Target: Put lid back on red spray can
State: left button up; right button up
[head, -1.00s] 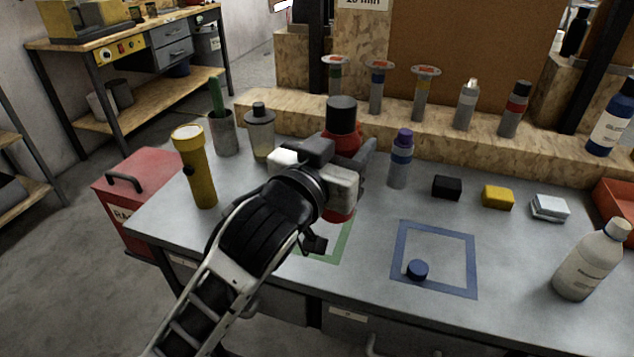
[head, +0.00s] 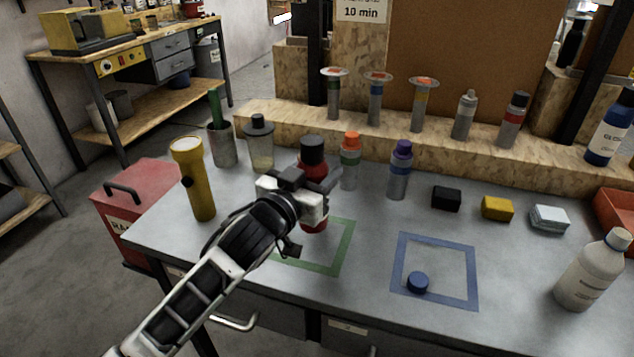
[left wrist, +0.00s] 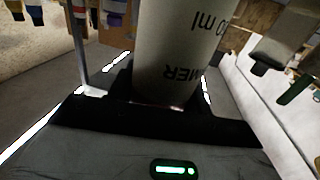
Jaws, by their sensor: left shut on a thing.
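The red spray can (head: 313,224) stands upright in my left gripper (head: 316,186), near the far edge of the green square outline (head: 345,248). A black cap-like top (head: 313,149) sits on the can. I cannot tell whether the can's base touches the bench. My left gripper is shut around the can's middle and hides that part in the head view. In the left wrist view, a pale printed band of the can (left wrist: 180,45) fills the space between the fingers. My right gripper is out of view.
An orange-topped can (head: 350,165) and a purple-topped can (head: 399,172) stand just right of the held can. A yellow flashlight (head: 199,185) and a clear jar (head: 260,150) stand left. A white bottle (head: 590,272) stands at right. The blue square is mostly clear.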

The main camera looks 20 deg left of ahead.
pick_arm(q)
notch_tip(320, 180, down, 2)
jog(key=shift+f, duration=0.1)
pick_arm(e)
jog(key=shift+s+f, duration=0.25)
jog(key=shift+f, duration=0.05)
pick_arm(q)
jog(key=shift+f, duration=0.1)
